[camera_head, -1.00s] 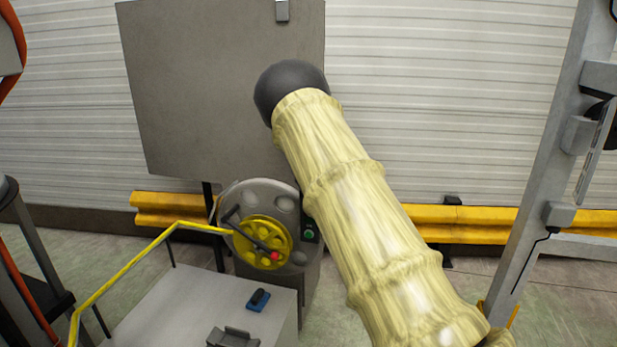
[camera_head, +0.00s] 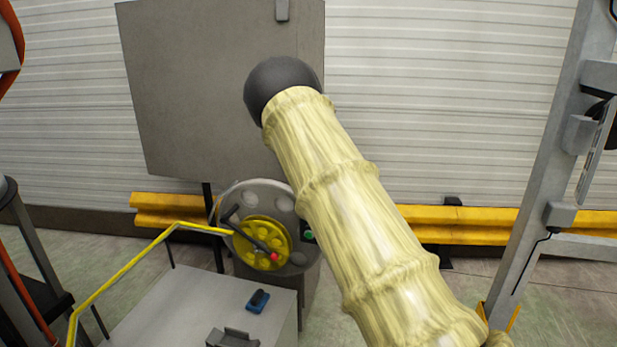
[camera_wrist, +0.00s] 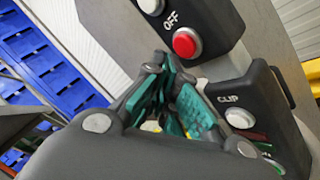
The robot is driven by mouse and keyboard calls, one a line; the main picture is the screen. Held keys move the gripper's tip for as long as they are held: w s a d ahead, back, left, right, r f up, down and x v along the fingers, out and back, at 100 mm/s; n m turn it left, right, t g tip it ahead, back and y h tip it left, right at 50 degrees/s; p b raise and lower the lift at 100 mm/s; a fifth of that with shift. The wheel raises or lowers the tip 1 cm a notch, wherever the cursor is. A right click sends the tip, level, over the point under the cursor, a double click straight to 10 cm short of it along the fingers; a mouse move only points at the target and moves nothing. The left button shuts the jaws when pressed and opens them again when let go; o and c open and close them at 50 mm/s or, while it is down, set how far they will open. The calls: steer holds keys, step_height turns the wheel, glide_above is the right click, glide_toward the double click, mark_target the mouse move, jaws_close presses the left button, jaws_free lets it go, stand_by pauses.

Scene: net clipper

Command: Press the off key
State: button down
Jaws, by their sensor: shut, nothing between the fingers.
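The off key is a round red button (camera_wrist: 186,43) in the wrist view, in a pale ring on a dark control box (camera_wrist: 205,20). The word OFF stands beside it. My gripper (camera_wrist: 163,78) shows below and left of the button, its teal-padded fingers closed together with nothing held. Its tips look near the button in the picture, but I cannot tell the gap in depth; the red face is uncovered. In the head view my arm hides the gripper and the red button.
A second dark box (camera_wrist: 265,110) marked CLIP sits below right. The head view shows a yellow wheel (camera_head: 262,240) with a crank, a small green button (camera_head: 308,236), a grey table (camera_head: 185,300), a yellow rail (camera_head: 130,260) and a large grey panel (camera_head: 210,100).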

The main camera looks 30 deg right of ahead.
steer(key=s+a+b, duration=0.1)
steer(key=s+a, duration=0.2)
steer(key=shift+s+a, duration=0.1)
steer(key=shift+a, duration=0.3)
stand_by(0.8)
steer(key=s+a+f+m+g+b, duration=0.1)
steer(key=s+a+f+m+g, duration=0.4)
steer(key=f, duration=0.7)
steer(key=s+a+f+m+g, duration=0.2)
steer(key=s+f+m, duration=0.2)
steer(key=s+f, duration=0.55)
steer(key=s+a+f+m+g+b, duration=0.1)
steer(key=s+a+f+m+g, duration=0.35)
steer(key=f, duration=1.05)
steer(key=s+a+f+m+g, duration=0.3)
steer(key=s+a+f, duration=0.1)
steer(key=s, duration=0.7)
steer(key=s+a+f+m+g+y, duration=0.1)
steer(key=s+a+f+m+g, duration=0.2)
steer(key=s+a, duration=0.3)
steer(key=s+a+f+m+g+y+b, duration=0.1)
steer(key=s+a+f+m+g, duration=0.2)
steer(key=s, duration=1.2)
step_height(320, 180, down, 3)
steer(key=shift+s+a+r+m, duration=0.1)
steer(key=shift+s+a+m, duration=0.2)
steer(key=shift+a+m, duration=0.55)
